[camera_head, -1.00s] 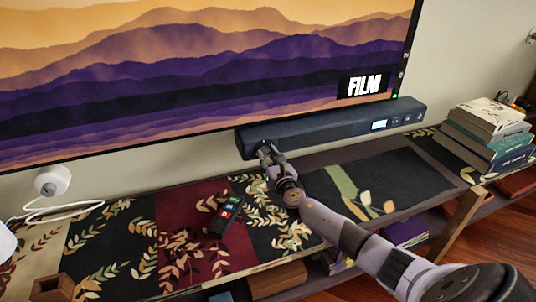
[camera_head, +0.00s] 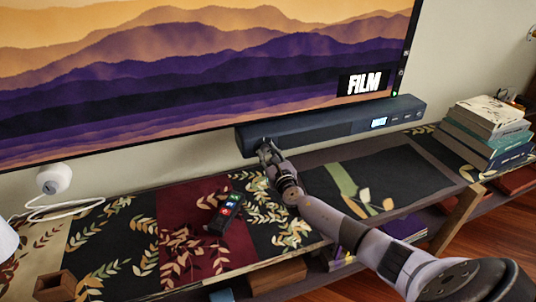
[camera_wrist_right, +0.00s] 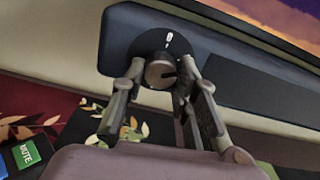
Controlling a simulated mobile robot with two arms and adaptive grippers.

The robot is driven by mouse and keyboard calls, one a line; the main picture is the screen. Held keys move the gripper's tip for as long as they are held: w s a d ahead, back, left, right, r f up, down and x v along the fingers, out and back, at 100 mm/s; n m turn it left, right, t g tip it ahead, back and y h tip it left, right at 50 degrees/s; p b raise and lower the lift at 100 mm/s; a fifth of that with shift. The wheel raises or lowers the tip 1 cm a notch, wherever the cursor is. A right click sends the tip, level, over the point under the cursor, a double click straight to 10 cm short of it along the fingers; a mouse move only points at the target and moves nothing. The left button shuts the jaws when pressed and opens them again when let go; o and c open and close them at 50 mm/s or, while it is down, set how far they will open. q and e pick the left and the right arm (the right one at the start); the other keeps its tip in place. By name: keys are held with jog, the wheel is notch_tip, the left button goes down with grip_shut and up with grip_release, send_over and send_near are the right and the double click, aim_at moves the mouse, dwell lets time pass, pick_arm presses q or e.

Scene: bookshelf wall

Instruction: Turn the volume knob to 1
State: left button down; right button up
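The volume knob (camera_wrist_right: 160,70) is a small round metallic knob with a dark pointer mark, on a black dial at the left end of the dark soundbar (camera_head: 320,131). A white mark shows on the dial above the knob in the right wrist view. My right gripper (camera_head: 264,147) is at that end of the soundbar and hides the knob in the head view. In the right wrist view its two fingers (camera_wrist_right: 161,76) stand on both sides of the knob, close against it. The soundbar's lit display (camera_head: 378,123) is too small to read. My left gripper is not in view.
A screen (camera_head: 190,65) hangs just above the soundbar. A stack of books (camera_head: 488,133) stands at the right. A white round device (camera_head: 54,179) with a cable is at the left.

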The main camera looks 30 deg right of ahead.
jog(key=o, duration=0.4)
jog(key=v, duration=1.2)
dwell(0.4)
